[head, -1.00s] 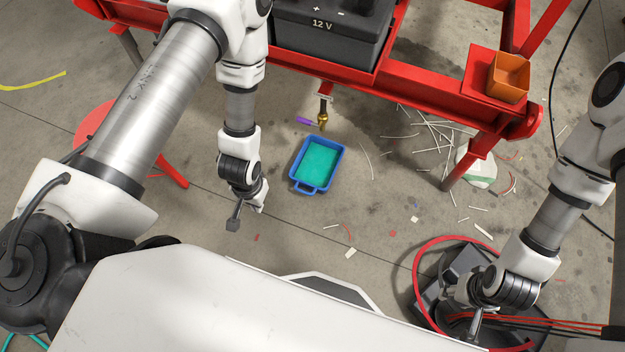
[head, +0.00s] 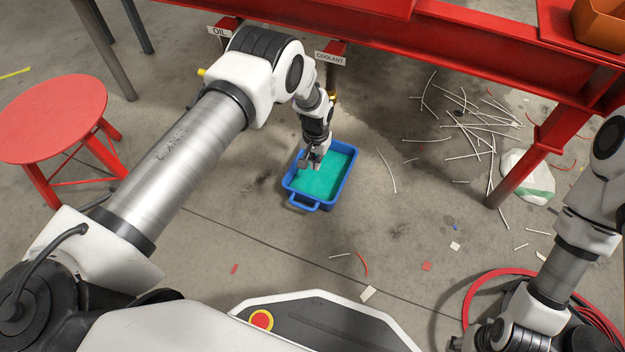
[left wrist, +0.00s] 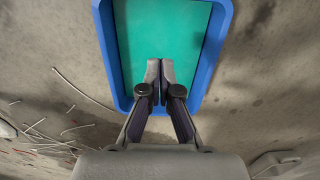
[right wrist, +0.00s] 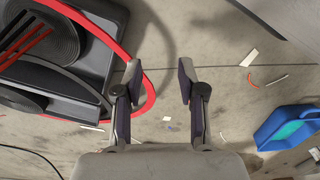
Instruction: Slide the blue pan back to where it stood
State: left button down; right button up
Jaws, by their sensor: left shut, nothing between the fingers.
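The blue pan (head: 347,173) holds green liquid and sits on the concrete floor beneath the red skid, its handle toward me. My left gripper (head: 311,162) is shut and empty, over the pan's left part. In the left wrist view, its closed fingertips (left wrist: 160,72) show against the green liquid, inside the blue rim (left wrist: 222,35); I cannot tell whether they touch the pan. My right gripper (right wrist: 160,75) is open and empty in the right wrist view. The pan (right wrist: 275,122) also shows at that view's right edge.
A COOLANT label (head: 330,58) and an OIL label (head: 219,31) hang on the red skid frame (head: 420,50). A red stool (head: 52,115) stands at left. White sticks (head: 475,120) and a whitish cloth-like lump (head: 525,175) lie at right. Floor in front of the pan is mostly clear.

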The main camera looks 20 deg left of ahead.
pick_arm(q)
jog(key=b, duration=0.6)
send_over(315, 190)
notch_tip(315, 190, down, 10)
jog(key=s, duration=0.1)
jog(key=s+r, duration=0.1)
jog(key=shift+s, duration=1)
jog(key=shift+s+r, duration=0.1)
